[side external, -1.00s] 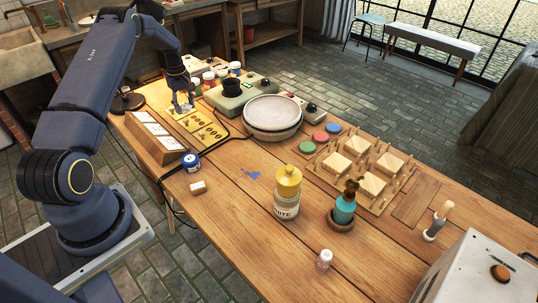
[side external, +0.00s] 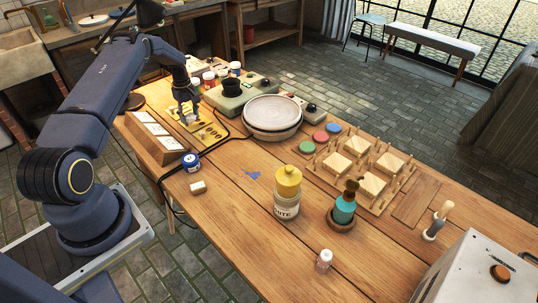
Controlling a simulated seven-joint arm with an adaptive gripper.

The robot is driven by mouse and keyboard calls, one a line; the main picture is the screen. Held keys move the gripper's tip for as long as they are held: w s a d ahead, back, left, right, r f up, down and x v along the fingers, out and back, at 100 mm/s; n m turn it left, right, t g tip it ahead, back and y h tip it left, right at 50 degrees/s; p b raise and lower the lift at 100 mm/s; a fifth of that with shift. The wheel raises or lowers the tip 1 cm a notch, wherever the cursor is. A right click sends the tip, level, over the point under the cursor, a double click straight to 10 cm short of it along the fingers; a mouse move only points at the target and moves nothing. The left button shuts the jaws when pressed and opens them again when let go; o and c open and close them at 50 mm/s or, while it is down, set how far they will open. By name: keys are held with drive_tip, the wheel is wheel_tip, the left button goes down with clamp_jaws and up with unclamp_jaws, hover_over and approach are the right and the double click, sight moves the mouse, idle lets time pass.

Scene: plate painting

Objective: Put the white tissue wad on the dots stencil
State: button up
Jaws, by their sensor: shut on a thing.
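My gripper (side external: 188,112) points down over the yellow stencils at the far left part of the table. It is shut on a small whitish thing, which looks like the white tissue wad (side external: 190,119); the fingers partly hide it. One yellow stencil (side external: 212,134) with dark cut-outs lies just in front of the gripper. Another yellow stencil (side external: 176,113) lies under and behind the gripper, partly covered. The cut-outs are too small to tell surely which is the dots stencil. I cannot tell whether the wad touches a stencil.
A wooden box with white tiles (side external: 160,135) stands left of the stencils. A pale plate on a wheel (side external: 272,115) and a green device (side external: 240,95) stand to the right.

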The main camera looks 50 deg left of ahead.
drive_tip(key=shift+f, duration=0.25)
drive_tip(key=o, duration=0.7)
